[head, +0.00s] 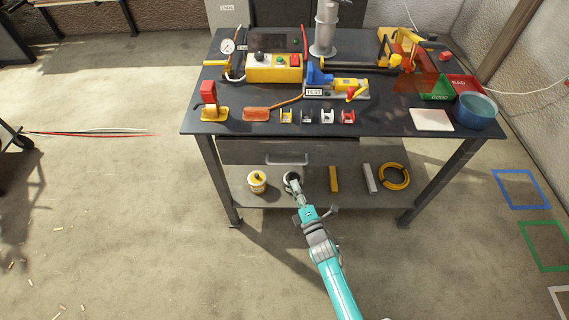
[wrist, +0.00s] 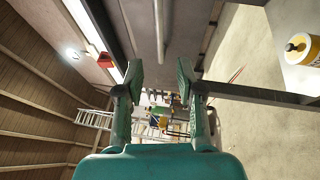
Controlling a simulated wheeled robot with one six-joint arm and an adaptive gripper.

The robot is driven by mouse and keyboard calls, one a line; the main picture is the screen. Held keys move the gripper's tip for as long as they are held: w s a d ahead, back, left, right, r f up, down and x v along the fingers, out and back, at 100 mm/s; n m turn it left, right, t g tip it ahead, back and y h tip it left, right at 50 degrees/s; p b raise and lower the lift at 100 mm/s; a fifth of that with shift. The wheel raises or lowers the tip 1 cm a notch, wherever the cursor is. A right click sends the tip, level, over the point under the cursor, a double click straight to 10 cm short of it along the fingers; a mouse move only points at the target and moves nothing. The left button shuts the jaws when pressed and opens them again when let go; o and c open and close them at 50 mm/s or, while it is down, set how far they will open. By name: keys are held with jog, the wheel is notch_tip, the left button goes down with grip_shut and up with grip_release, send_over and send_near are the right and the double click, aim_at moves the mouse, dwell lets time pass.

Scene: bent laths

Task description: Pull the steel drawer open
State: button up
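The steel drawer (head: 240,152) is a dark grey front under the workbench top and looks shut in the head view. Its pale bar handle (head: 287,160) runs across the middle of the front. My gripper (head: 293,178) is just below and in front of the handle in the head view. In the wrist view my gripper (wrist: 160,72) is open, with its two teal fingers apart. A grey bar (wrist: 159,28), apparently the handle, lies in line with the gap between them. No contact with it is visible. The drawer's inside is hidden.
The workbench top (head: 390,122) carries a control box (head: 272,68), a blue bowl (head: 475,110) and other tools. On the lower shelf are a yellow-white can (head: 257,181), bars and a yellow coil (head: 394,176). The floor in front is clear.

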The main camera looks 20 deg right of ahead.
aim_at(284, 163)
jog(key=x, duration=1)
jog(key=shift+w, duration=0.1)
jog(key=shift+c, duration=0.2)
grip_shut()
